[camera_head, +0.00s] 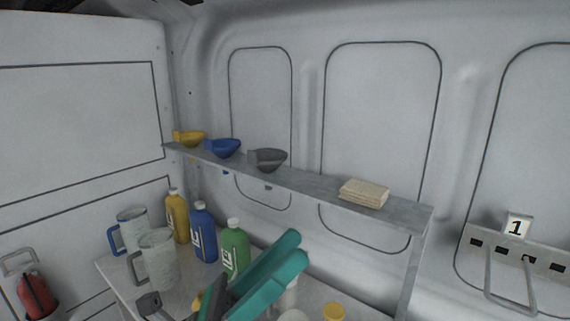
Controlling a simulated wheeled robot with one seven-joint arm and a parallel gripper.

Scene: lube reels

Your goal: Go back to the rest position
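I cannot make out my gripper in the head view. Two long teal pieces (268,283) slant up to the right at the bottom middle, in front of the green bottle, with dark parts beside their lower ends. I cannot tell what they belong to, and their lower ends are cut off by the picture's edge.
A bench (112,275) holds two grey jugs (157,259) and yellow, blue and green bottles (203,235). Above it, a narrow shelf (312,182) carries three funnels (223,148) and folded cloths (364,193). A rack marked 1 (517,228) hangs at right; a red extinguisher (36,293) stands left.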

